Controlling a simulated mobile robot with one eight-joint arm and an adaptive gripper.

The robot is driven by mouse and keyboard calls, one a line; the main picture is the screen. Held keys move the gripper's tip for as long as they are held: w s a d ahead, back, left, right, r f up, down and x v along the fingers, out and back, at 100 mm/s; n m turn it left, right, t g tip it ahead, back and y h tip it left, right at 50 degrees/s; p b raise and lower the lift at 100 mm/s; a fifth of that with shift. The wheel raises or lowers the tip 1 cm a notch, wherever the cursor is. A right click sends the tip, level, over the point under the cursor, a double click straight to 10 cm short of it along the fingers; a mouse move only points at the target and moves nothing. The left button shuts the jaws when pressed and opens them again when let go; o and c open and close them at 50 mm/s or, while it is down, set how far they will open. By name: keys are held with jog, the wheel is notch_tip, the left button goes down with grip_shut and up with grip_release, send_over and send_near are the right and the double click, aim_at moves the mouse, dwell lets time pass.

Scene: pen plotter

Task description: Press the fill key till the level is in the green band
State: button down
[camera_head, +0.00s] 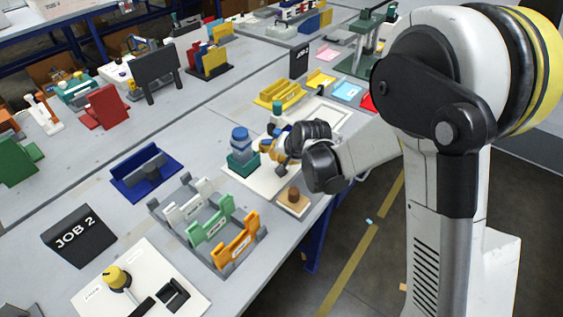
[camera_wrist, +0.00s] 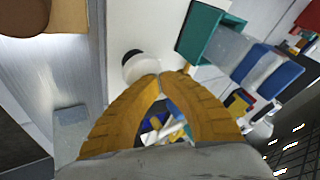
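My gripper (camera_wrist: 160,77) has yellow fingers with their tips together and nothing seen between the tips. In the head view my gripper (camera_head: 267,148) is low over a white panel (camera_head: 262,184), right of a blue bottle-like part (camera_head: 240,138) in a teal base (camera_head: 242,163). In the wrist view a white round part with a dark top (camera_wrist: 133,65) lies just beyond the fingertips; it may be the fill key, but I cannot tell, nor whether the tips touch it. The teal base (camera_wrist: 198,35) shows upper right. No level or green band can be made out.
A wooden block with a brown knob (camera_head: 293,199) stands near the table's front edge. A grey rack with white, green and orange pieces (camera_head: 209,229) and a blue tray (camera_head: 146,174) stand to the left. A yellow tray (camera_head: 279,94) is behind my gripper.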

jog(key=shift+r+p, duration=0.45)
jog(key=shift+r, duration=0.45)
notch_tip(320, 180, up, 5)
jog(key=p, duration=0.3)
dwell(0.8)
